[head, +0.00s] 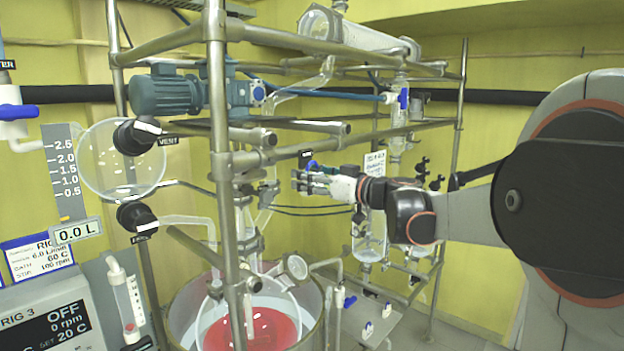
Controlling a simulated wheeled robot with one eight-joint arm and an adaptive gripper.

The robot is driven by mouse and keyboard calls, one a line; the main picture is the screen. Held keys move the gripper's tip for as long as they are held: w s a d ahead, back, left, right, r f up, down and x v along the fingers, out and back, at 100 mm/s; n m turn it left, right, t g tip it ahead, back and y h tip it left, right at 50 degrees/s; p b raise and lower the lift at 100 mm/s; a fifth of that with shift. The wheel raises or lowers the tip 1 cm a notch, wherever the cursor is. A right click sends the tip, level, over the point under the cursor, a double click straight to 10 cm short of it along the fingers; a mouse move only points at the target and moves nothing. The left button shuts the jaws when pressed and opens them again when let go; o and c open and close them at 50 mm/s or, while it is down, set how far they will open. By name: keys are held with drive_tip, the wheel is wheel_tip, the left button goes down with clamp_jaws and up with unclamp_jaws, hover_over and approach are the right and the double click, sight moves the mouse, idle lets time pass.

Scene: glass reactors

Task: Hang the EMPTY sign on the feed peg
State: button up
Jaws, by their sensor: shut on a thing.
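My gripper (310,182) reaches in from the right, its fingers pointing left among the tubes of the rig. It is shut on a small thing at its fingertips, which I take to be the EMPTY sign. Its face and lettering cannot be made out. Just above the fingers are a small dark label (306,155), too small to read, and a blue part (313,165). The feed peg cannot be told apart from the pipework there. I cannot tell whether the held thing touches anything.
Steel posts and rails (220,180) frame the rig, with one post left of my gripper. A white card (375,163) stands behind my wrist. Below is a vessel with red liquid (262,328). A blue motor (168,92) sits upper left. A control box (45,315) stands lower left.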

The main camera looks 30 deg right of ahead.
drive_tip(key=shift+w+a+f+b, duration=0.1)
drive_tip(key=shift+f+b, duration=0.3)
drive_tip(key=shift+f, duration=0.1)
idle(0.7)
idle(0.4)
drive_tip(key=o, duration=1.1)
drive_tip(key=shift+c, duration=0.7)
drive_tip(key=v, duration=0.7)
idle(0.6)
idle(0.5)
